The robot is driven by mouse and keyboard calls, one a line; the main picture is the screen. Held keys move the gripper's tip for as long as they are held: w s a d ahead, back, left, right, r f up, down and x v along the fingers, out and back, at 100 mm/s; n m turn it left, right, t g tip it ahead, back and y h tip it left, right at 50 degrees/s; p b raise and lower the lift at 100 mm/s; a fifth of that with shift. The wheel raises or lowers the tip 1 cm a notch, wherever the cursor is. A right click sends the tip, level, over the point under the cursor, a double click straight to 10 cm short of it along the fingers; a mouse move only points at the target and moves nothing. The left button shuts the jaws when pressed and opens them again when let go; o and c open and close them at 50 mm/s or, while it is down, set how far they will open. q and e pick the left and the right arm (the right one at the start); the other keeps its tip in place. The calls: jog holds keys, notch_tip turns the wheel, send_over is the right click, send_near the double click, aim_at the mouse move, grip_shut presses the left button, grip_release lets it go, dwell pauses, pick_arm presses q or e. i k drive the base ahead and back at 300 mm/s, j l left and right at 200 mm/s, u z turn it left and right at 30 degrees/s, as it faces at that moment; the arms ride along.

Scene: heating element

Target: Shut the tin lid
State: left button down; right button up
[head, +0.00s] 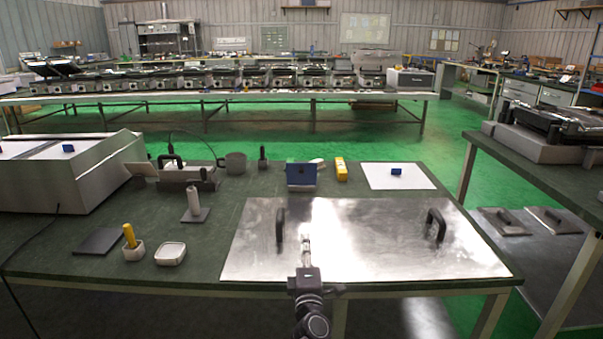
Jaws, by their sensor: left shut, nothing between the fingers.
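A wide shiny metal plate (365,245) with two black handles lies flat at the front right of the green-topped table. A small pale rounded box (171,254) stands at the front left; its top looks flat and light. A blue box (301,175) stands behind the plate, with a pale piece at its upper right. I cannot tell for sure which of these is the tin. My left gripper (306,241) comes in from the bottom middle, over the front part of the plate just right of its left handle. It is shut and empty. My right gripper is not in view.
On the table (60,240) are a yellow-handled tool in a cup (131,247), a dark flat pad (99,241), an upright post (194,203), a grey mug (234,163), a yellow block (341,169) and a white sheet (410,180). A large metal unit (65,175) fills the left end.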

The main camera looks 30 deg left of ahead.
aim_at(298, 175)
jog(key=i+j, duration=0.85)
jog(key=i, duration=0.2)
